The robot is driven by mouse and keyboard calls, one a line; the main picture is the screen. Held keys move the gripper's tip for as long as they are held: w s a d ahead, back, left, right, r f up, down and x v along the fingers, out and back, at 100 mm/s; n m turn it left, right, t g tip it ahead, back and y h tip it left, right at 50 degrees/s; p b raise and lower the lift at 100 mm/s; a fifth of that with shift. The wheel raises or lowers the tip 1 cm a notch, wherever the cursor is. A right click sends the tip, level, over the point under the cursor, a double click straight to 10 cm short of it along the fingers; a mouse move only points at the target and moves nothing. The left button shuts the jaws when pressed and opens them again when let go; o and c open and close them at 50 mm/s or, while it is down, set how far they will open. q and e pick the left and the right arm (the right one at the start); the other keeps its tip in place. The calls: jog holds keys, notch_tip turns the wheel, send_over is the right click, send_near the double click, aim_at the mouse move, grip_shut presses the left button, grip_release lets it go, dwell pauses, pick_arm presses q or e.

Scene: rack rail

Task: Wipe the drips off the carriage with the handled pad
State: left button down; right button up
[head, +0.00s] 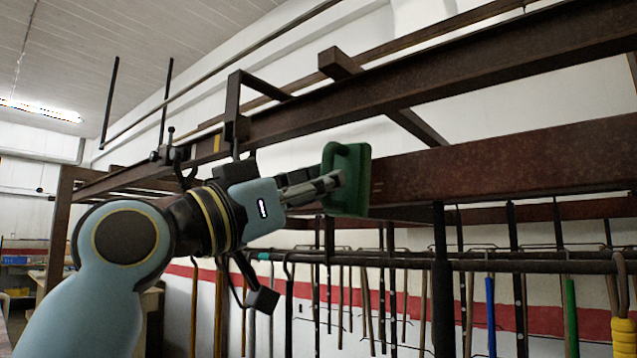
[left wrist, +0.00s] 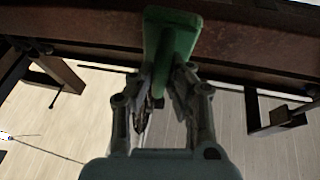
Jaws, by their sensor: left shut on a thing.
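The green handled pad (head: 350,180) is held by its handle in my left gripper (head: 328,184), against or just in front of the rusty brown beam (head: 500,165). I cannot tell whether the pad touches the beam. In the left wrist view the pad (left wrist: 175,40) stands between the two fingers of my left gripper (left wrist: 168,85), with the brown beam (left wrist: 255,55) behind it. A few faint pale marks show on the beam just right of the pad; I cannot tell if they are drips. I cannot pick out the carriage for certain. My right gripper is out of view.
An upper brown rail (head: 450,75) runs above, with a bracket (head: 236,110) hanging left of the pad. Below, a dark bar (head: 470,265) carries several long-handled tools. A small dark fitting (head: 170,150) sits on the frame at left. Open air lies between beam and rail.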

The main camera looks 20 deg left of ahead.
aim_at(353, 183)
pick_arm(q)
jog(key=shift+w+d, duration=0.25)
jog(key=shift+w, duration=0.35)
jog(key=shift+s+d+b, duration=0.15)
jog(key=shift+s+d, duration=0.1)
jog(key=shift+d, duration=0.35)
jog(key=shift+s+d+b, duration=0.2)
jog(key=shift+s+d, duration=0.1)
jog(key=shift+d, duration=0.3)
jog(key=shift+s+d+b, duration=0.15)
jog(key=shift+s+d, duration=0.1)
jog(key=shift+d, duration=0.35)
jog(key=shift+w+f, duration=0.1)
jog(key=shift+f, duration=0.05)
jog(key=shift+w+a, duration=0.25)
jog(key=shift+a, duration=0.4)
jog(key=shift+w+a, duration=0.2)
jog(key=shift+a, duration=0.45)
jog(key=shift+w+a, duration=0.25)
jog(key=shift+a, duration=0.4)
jog(key=shift+d, duration=0.1)
jog(key=shift+s, duration=0.15)
